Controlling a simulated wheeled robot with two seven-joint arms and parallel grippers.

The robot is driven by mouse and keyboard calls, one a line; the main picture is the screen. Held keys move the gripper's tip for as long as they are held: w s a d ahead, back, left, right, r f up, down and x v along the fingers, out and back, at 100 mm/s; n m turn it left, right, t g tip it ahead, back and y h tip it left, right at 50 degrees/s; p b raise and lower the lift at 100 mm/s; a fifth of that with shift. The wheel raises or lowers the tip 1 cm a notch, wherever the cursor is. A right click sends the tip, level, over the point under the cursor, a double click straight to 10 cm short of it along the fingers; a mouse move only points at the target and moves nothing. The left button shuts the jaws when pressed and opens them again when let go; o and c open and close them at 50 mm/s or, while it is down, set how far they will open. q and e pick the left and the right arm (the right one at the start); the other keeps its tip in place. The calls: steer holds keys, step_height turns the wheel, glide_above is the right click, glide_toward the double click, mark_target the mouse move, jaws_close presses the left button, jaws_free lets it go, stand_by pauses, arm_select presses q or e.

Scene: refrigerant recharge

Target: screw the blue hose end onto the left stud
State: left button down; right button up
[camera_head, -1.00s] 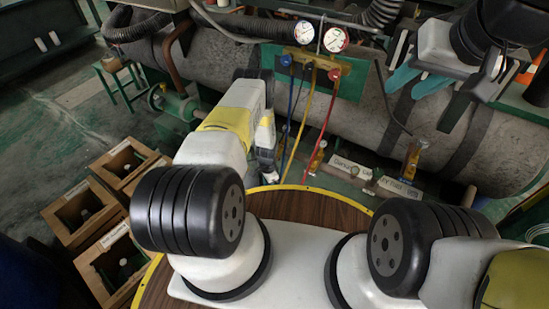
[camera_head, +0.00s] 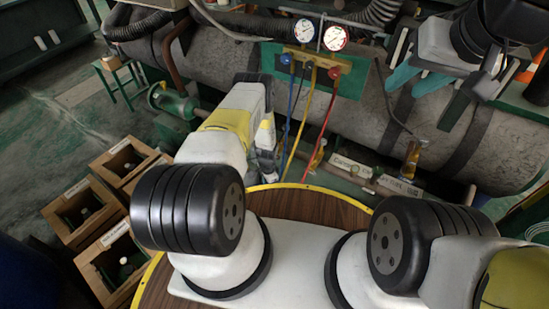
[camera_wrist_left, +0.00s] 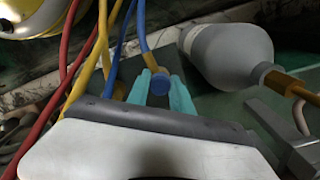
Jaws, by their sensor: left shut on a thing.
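The blue hose end (camera_wrist_left: 160,83) is between the two teal fingertips of my left gripper (camera_wrist_left: 160,88) in the left wrist view. The gripper is shut on it, and the blue hose (camera_wrist_left: 141,25) runs upward from it. In the head view my left arm hides most of that gripper and the hose end. A brass stud (camera_head: 318,155) at the pipe's lower side, right of my left arm, appears to be the left one. Another brass stud (camera_head: 412,158) is farther right. My right gripper (camera_head: 418,82) is open and empty at the upper right.
A gauge manifold (camera_head: 318,64) hangs before the large grey pipe (camera_head: 220,65), with yellow (camera_head: 300,125) and red (camera_head: 322,135) hoses hanging down. In the left wrist view a grey bottle-shaped part (camera_wrist_left: 225,52) with a brass neck is close right of the fingers. Wooden boxes (camera_head: 75,205) stand left.

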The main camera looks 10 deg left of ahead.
arm_select(q)
steer(key=m, duration=0.3)
steer(key=shift+m, duration=0.3)
steer(key=m, duration=0.3)
steer(key=shift+f+m, duration=0.1)
steer(key=shift+m, duration=0.2)
steer(key=m, duration=0.3)
steer(key=shift+m, duration=0.3)
